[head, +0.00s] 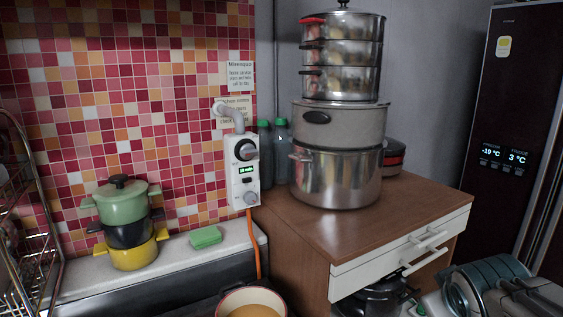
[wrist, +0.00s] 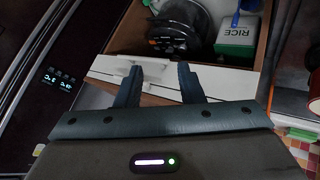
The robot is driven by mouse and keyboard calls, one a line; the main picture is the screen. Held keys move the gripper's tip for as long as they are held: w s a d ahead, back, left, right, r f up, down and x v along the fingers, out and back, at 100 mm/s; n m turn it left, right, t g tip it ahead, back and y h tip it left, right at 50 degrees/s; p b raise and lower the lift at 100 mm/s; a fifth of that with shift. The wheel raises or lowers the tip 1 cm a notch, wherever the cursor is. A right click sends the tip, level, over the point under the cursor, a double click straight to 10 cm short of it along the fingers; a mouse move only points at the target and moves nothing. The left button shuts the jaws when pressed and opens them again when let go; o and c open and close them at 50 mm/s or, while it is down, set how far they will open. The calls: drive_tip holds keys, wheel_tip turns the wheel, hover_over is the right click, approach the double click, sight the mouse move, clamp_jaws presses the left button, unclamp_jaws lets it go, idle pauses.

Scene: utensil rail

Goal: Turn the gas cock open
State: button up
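The gas cock is a white wall unit (head: 243,185) with a dark round knob (head: 246,149) and a small green display. It is fixed to the tiled wall in the middle of the head view. A grey pipe (head: 234,117) enters its top and an orange hose (head: 255,255) leaves its bottom. My gripper (wrist: 160,80) is open, with its two dark fingers apart and nothing seen between them. It is over by the wooden cabinet, well to the right of the gas cock. The gas cock is not seen in the wrist view.
The wooden cabinet (head: 420,205) has white drawer fronts with handles and carries tall stacked pots (head: 337,178). Green-capped bottles (head: 281,155) stand close right of the gas cock. Coloured pots (head: 126,232) and a green sponge (head: 205,238) sit on the left ledge. A dark fridge (head: 520,110) stands right.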

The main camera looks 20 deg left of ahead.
drive_tip(key=w+a+r+n+t+y+b, duration=0.1)
drive_tip(key=w+a+r+n+t+y, duration=0.15)
drive_tip(key=a, duration=0.25)
drive_tip(key=w+a+r+n+t+y, duration=0.1)
drive_tip(key=w+a+r+n, duration=0.3)
drive_tip(key=a, duration=0.1)
drive_tip(key=n+g+y+b, duration=0.1)
drive_tip(key=n+y+b, duration=0.2)
drive_tip(key=n+y, duration=1)
approach(251, 154)
drive_tip(key=w+a, duration=0.1)
drive_tip(key=a, duration=0.1)
drive_tip(key=w+a+r+n+h+p, duration=0.1)
drive_tip(key=w+a, duration=0.1)
drive_tip(key=w+a+h, duration=0.1)
drive_tip(key=a, duration=0.1)
drive_tip(key=shift+w+a+r+n, duration=0.3)
drive_tip(key=shift+w+a+n, duration=0.05)
drive_tip(key=shift+a, duration=0.05)
clamp_jaws()
